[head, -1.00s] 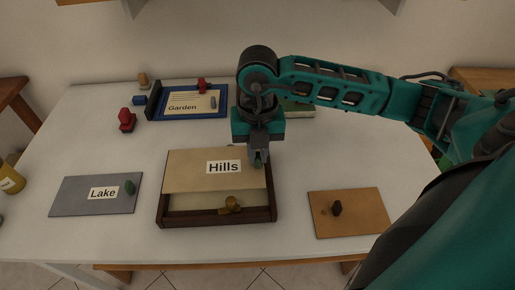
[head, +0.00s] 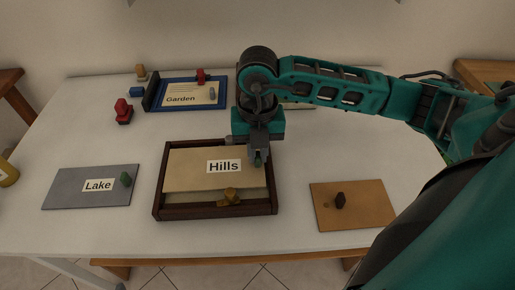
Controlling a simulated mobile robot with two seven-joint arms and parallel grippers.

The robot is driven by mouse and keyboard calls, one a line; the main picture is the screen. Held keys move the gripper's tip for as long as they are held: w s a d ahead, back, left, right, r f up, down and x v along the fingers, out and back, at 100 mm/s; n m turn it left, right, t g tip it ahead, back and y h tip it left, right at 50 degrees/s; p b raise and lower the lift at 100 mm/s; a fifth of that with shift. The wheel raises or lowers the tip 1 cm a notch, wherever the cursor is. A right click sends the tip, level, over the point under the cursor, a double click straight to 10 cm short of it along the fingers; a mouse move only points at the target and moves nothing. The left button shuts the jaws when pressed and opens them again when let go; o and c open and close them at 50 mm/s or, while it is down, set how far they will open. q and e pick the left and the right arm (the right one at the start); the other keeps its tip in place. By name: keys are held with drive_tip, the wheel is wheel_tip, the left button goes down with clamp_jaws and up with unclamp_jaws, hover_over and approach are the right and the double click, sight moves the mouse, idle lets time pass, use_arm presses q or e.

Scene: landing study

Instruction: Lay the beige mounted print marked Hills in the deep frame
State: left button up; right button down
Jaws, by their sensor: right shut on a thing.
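The beige print marked Hills (head: 195,172) is within the outline of the deep frame (head: 157,190), a dark brown box with raised walls. The frame's left and back walls show around the print. A pale strip of the frame's inside shows in front of the print's near edge. I cannot tell whether the print touches the frame's bottom. My right gripper (head: 257,160) is shut on the print's small green knob, near its right side. My left gripper is not in view.
A grey panel marked Lake (head: 65,190) with a green knob lies left. An orange-brown board (head: 365,205) with a dark knob lies right. A blue-framed Garden print (head: 180,98), a red stamp-like object (head: 123,110) and small blocks stand behind. White table is clear between them.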

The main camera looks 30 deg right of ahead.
drive_tip(key=shift+f+b, duration=1.05)
drive_tip(key=shift+f, duration=0.25)
drive_tip(key=shift+f+b, duration=0.5)
drive_tip(key=shift+f, duration=0.05)
drive_tip(key=c, duration=1.1)
unclamp_jaws()
drive_tip(key=shift+o, duration=0.2)
